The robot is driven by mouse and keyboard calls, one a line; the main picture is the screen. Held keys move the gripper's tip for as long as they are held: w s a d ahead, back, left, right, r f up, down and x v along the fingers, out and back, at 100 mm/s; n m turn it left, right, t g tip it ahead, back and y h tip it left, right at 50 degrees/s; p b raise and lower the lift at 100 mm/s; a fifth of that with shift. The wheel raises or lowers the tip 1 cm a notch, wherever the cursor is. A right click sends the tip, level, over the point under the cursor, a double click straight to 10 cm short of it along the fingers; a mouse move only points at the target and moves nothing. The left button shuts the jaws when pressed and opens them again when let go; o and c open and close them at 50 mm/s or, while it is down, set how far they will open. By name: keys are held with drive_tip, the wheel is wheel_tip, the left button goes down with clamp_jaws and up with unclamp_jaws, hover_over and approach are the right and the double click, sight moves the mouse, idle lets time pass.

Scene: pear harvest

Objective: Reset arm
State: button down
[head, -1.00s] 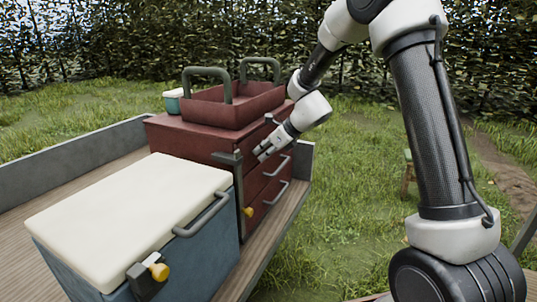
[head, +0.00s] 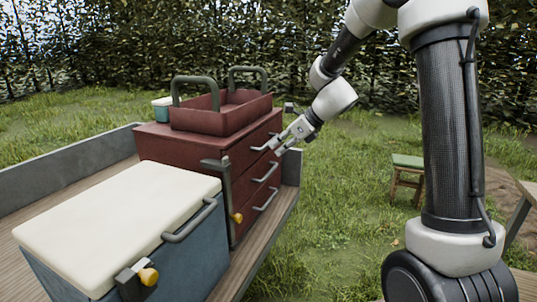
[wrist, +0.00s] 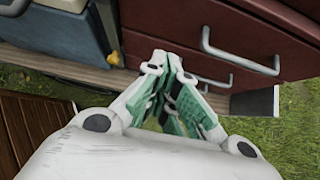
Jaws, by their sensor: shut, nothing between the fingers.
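My gripper (head: 279,147) is shut and empty, in front of the upper drawers of the red cabinet (head: 170,146) in the head view. Its fingertips overlap the area by the top drawer handle, but I cannot tell from the head view whether they touch it. In the wrist view the white and green fingers (wrist: 168,62) meet at the tips, with the drawer fronts (wrist: 180,25) beyond them and a drawer handle (wrist: 240,62) to the right. My arm reaches in from the upper right of the head view.
A blue cooler with a cream lid (head: 115,215) stands left of the cabinet on the wagon bed. A red tray with grey handles (head: 222,112) and a small teal container (head: 162,109) sit on the cabinet. A green-topped stool (head: 407,162) stands on the grass.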

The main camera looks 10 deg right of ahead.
drive_tip(key=s+d+f+n+g+h, duration=0.2)
drive_tip(key=s+d+n+g, duration=0.3)
drive_tip(key=s+n, duration=0.85)
drive_tip(key=s+d+r+n+t+h, duration=0.1)
drive_tip(key=s+d+r+n, duration=0.2)
drive_tip(key=s, duration=0.4)
drive_tip(key=s+d+r+n+t+h, duration=0.1)
drive_tip(key=s+d+r+n+h, duration=0.1)
drive_tip(key=s, duration=0.5)
drive_tip(key=s+d+r+n+t+h, duration=0.2)
drive_tip(key=s+d+r+n, duration=0.2)
drive_tip(key=s+d+n, duration=0.2)
drive_tip(key=shift+s+r+n, duration=0.2)
drive_tip(key=shift+s+n, duration=0.15)
drive_tip(key=shift+s, duration=0.2)
drive_tip(key=shift+d, duration=0.1)
